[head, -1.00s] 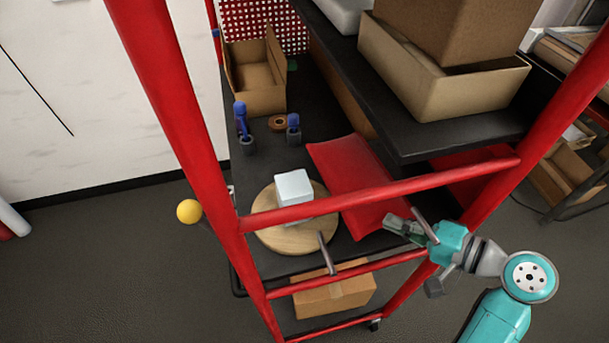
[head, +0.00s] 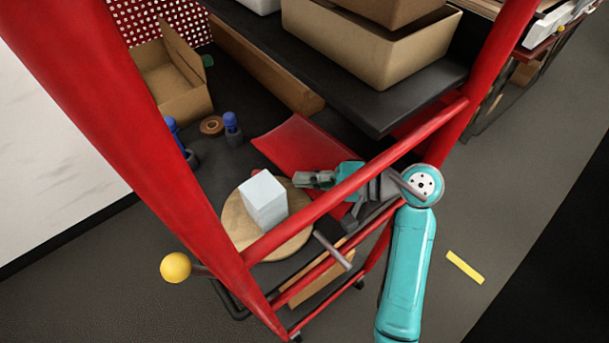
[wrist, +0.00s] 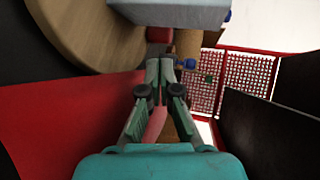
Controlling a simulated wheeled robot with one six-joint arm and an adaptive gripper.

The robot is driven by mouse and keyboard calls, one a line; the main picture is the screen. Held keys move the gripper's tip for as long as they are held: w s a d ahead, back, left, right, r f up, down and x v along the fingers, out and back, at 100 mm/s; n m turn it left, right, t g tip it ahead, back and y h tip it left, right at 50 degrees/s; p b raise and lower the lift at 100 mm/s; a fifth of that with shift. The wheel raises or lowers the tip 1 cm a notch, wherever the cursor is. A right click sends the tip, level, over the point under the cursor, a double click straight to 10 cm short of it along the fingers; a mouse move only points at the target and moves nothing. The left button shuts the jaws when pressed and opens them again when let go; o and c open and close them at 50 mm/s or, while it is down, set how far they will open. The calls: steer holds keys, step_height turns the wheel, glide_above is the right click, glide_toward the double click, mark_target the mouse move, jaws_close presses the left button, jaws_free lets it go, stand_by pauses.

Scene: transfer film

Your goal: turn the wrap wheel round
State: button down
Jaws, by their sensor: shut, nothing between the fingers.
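The wrap wheel appears to be the round wooden disc (head: 234,221) on the dark shelf inside the red frame. A pale grey-white block (head: 264,202) stands on it. A grey rod (head: 332,250) shows at its front right; whether it joins the disc is unclear. My gripper (head: 299,180) is shut and empty, just right of the block, over the red sloped panel. In the wrist view, the disc (wrist: 110,30) and block (wrist: 170,12) are at the top, beyond and left of my gripper's fingertips (wrist: 160,62). I cannot tell whether they touch anything.
Red frame bars (head: 340,190) cross in front of the shelf, close to my arm. A yellow ball (head: 175,267) sticks out at the left. Blue-topped items (head: 232,128), a tape roll (head: 211,125) and an open carton (head: 180,95) stand behind. An upper shelf (head: 400,105) holds boxes.

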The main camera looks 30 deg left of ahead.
mark_target(276, 178)
steer(key=x, duration=0.7)
steer(key=shift+s+a, duration=0.2)
steer(key=shift+a, duration=0.5)
steer(key=shift+d, duration=0.1)
